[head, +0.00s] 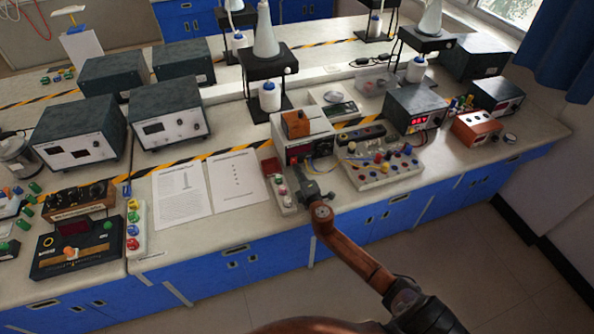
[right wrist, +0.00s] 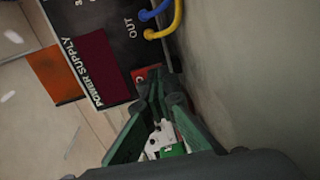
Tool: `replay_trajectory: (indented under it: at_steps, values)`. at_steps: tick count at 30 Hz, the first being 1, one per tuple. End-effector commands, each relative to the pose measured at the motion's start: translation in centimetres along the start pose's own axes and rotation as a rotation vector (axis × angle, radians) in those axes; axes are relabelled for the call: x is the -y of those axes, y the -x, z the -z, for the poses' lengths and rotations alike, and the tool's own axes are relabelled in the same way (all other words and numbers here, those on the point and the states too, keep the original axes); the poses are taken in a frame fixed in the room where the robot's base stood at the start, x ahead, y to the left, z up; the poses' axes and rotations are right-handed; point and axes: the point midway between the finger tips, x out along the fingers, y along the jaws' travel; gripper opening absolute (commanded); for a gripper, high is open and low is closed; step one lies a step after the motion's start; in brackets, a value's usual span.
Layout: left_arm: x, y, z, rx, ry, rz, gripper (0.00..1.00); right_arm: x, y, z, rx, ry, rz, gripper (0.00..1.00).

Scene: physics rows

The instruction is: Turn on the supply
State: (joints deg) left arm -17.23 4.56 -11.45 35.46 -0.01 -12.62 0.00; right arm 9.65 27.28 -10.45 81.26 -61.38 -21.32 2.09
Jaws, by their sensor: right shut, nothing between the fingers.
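The power supply (head: 288,129) is a pale box with a dark front panel, standing near the front edge of the bench. In the right wrist view its panel (right wrist: 113,45) reads "POWER SUPPLY" and "OUT", and its display window (right wrist: 100,67) is dark red and shows no digits. A small red switch-like part (right wrist: 139,74) sits at the panel's edge, partly behind my fingertips. My right gripper (head: 309,184) is in front of the supply, shut and empty. In the right wrist view its fingertips (right wrist: 156,82) are close to the red part; I cannot tell whether they touch it.
Blue and yellow wires (right wrist: 160,22) plug in beside "OUT". An orange-brown block (head: 296,124) sits on the supply. A white board with coloured knobs (head: 383,168) stands to the right, and a narrow strip with coloured terminals (head: 281,190) to the left. Paper sheets (head: 238,181) lie further left.

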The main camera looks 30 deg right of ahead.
Motion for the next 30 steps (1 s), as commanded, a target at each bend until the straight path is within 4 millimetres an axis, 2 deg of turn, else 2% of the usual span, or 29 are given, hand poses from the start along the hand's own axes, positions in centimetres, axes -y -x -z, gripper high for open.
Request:
replay_trajectory:
  at_steps: [5,14,17,30]
  values:
    - [-0.1,-1.0,-0.3,0.005,0.0,-0.001,0.52,0.6,-0.9,0.0,0.001,-0.002,0.001,0.0]
    - [0.2,-0.7,-0.2,0.003,0.0,0.002,0.52,0.3,-0.3,-0.1,0.001,0.0,0.0,0.0]
    - [0.1,-0.7,-0.2,0.002,0.0,0.001,0.52,0.3,0.9,-0.1,0.001,-0.001,0.0,0.0]
    - [0.0,-0.7,-0.1,0.002,0.0,0.0,0.52,0.5,9.4,0.0,0.001,-0.001,0.003,0.0]
